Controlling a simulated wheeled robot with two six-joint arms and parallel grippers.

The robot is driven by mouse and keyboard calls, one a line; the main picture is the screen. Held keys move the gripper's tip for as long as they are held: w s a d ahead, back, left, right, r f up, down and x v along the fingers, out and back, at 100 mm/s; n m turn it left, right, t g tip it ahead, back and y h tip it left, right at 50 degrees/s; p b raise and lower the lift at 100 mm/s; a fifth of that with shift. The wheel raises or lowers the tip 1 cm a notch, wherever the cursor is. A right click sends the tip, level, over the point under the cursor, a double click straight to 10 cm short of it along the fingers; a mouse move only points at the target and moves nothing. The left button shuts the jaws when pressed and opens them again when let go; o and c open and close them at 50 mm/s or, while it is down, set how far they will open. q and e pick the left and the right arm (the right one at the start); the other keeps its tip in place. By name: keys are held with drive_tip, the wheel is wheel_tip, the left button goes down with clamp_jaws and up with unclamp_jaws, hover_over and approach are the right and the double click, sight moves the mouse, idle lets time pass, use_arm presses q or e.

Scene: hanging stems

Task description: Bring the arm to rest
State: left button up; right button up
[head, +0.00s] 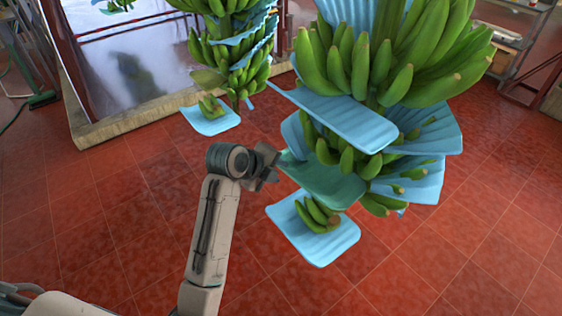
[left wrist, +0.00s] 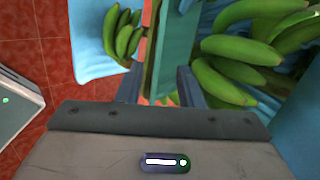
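My left gripper (head: 268,169) is at the left edge of a teal-green sheet (head: 325,184) on the large banana stem (head: 375,55). In the left wrist view its two fingers (left wrist: 158,84) stand apart, and the teal sheet (left wrist: 172,45) shows edge-on beyond and between them. No grip on the sheet shows; whether a finger touches it I cannot tell. My right gripper is not in view.
Light-blue sheets (head: 345,117) fan out between the banana hands. A low blue sheet (head: 312,232) carries a small green bunch (head: 318,213). A second stem (head: 232,50) hangs behind. The red tiled floor (head: 110,200) at left is clear.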

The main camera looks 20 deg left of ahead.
use_arm(q)
drive_tip(key=shift+s+a, duration=0.1)
drive_tip(key=shift+s, duration=0.05)
drive_tip(key=s+a+f+n+g+y, duration=0.15)
drive_tip(key=s+a+f+n, duration=0.25)
drive_tip(key=s+n, duration=0.55)
drive_tip(key=s+a+f+n+g+y, duration=0.15)
drive_tip(key=s+a+f+n, duration=0.35)
drive_tip(key=s, duration=0.7)
drive_tip(key=s+a+f+n+g+y, duration=0.1)
drive_tip(key=s+a+f+n+y, duration=0.15)
drive_tip(key=s+n, duration=0.7)
wheel_tip(320, 180, down, 31)
drive_tip(key=s+a+g, duration=0.1)
drive_tip(key=a, duration=0.1)
drive_tip(key=s+a+f+g+b, duration=0.1)
drive_tip(key=s+f, duration=1.8)
drive_tip(key=f, duration=0.1)
drive_tip(key=shift+a+g, duration=0.2)
drive_tip(key=shift+g, duration=0.1)
